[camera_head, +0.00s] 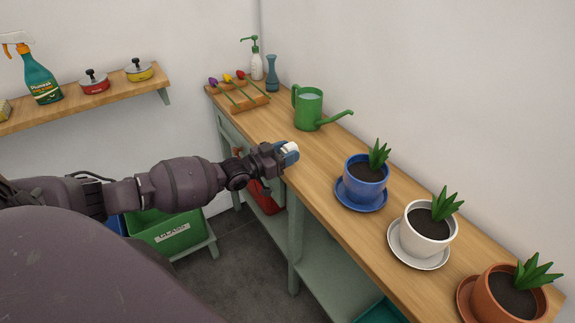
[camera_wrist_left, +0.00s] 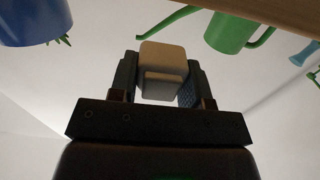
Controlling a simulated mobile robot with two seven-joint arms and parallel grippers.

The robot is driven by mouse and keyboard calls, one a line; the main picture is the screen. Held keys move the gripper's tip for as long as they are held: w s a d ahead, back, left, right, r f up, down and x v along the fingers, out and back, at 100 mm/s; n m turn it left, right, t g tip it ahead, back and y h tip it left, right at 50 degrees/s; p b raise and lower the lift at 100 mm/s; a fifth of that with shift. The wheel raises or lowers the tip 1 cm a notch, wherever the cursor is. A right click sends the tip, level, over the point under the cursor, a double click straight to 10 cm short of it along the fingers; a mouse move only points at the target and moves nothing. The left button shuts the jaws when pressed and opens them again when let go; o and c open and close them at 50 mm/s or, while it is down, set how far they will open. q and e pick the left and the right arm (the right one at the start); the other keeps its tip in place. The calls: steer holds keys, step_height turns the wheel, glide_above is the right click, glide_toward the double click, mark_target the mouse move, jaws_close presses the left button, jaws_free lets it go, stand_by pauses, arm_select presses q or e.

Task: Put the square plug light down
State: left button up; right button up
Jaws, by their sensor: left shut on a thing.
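The square plug light (camera_head: 290,148) is a small white block with rounded edges. My left gripper (camera_head: 285,157) is shut on it at the front edge of the wooden bench top (camera_head: 335,160), between the green watering can and the blue pot. In the left wrist view the plug light (camera_wrist_left: 162,60) sits between the two dark fingers (camera_wrist_left: 160,80), its pale face showing. I cannot tell whether it touches the bench top. My right gripper is not in view.
A green watering can (camera_head: 308,108) stands behind the gripper, its spout pointing right. Potted plants in blue (camera_head: 363,178), white (camera_head: 424,237) and terracotta (camera_head: 490,303) pots line the bench to the right. Bare wood lies between the can and the blue pot.

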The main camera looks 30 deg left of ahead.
mark_target(287, 170)
arm_select(q)
steer(key=shift+f+b, duration=0.4)
steer(key=shift+f, duration=1.75)
steer(key=shift+f, duration=0.1)
steer(key=shift+f, duration=0.15)
steer(key=o, duration=1.1)
steer(key=shift+o, duration=0.4)
